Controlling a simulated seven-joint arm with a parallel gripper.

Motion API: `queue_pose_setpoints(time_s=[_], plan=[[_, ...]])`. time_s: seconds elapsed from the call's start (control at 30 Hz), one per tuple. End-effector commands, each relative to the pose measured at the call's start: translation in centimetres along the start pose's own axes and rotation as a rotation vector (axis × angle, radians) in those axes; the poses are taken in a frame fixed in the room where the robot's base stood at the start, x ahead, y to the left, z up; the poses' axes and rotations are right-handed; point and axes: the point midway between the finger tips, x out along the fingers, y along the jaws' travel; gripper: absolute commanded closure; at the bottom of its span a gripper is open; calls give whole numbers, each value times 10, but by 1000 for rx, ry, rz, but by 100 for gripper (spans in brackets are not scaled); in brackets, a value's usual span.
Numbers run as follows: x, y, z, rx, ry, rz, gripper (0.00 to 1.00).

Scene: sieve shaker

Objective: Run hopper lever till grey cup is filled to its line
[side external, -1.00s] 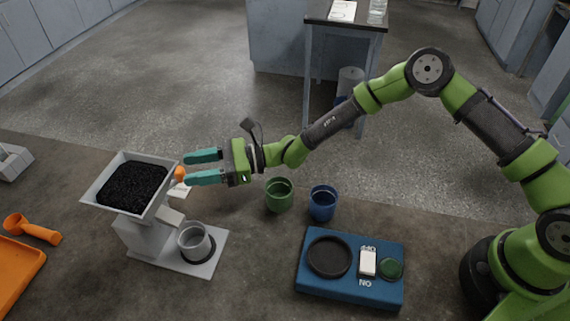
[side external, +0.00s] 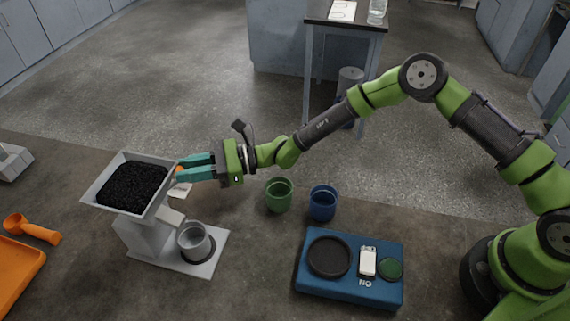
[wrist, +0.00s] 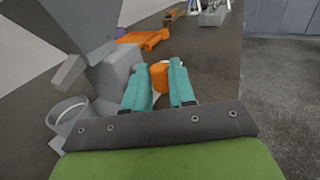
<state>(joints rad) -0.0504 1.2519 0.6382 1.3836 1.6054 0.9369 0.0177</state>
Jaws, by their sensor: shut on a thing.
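The grey hopper (side external: 152,215) stands at the left, its tray heaped with black grains (side external: 133,188). The grey cup (side external: 194,241) stands upright on the hopper's base under the spout; it also shows in the wrist view (wrist: 68,112). I cannot make out its line or any grains in it. My gripper (side external: 188,171) is at the hopper's right side, shut on the orange lever knob. In the wrist view the orange lever knob (wrist: 159,77) sits between the two teal fingers. In the side view the fingers hide most of the knob.
A green cup (side external: 279,195) and a blue cup (side external: 323,203) stand right of the hopper. A blue scale (side external: 352,290) with a dark round pan lies at front right. An orange tray (side external: 15,275) and an orange scoop (side external: 32,229) are at the left.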

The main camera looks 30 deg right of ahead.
Motion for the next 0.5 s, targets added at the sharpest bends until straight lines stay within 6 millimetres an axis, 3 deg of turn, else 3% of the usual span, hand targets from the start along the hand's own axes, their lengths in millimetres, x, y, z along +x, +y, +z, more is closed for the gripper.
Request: queue_pose_setpoints(time_s=[0.5], plan=[[13, -20, 1, -4, -16, 260, 100]])
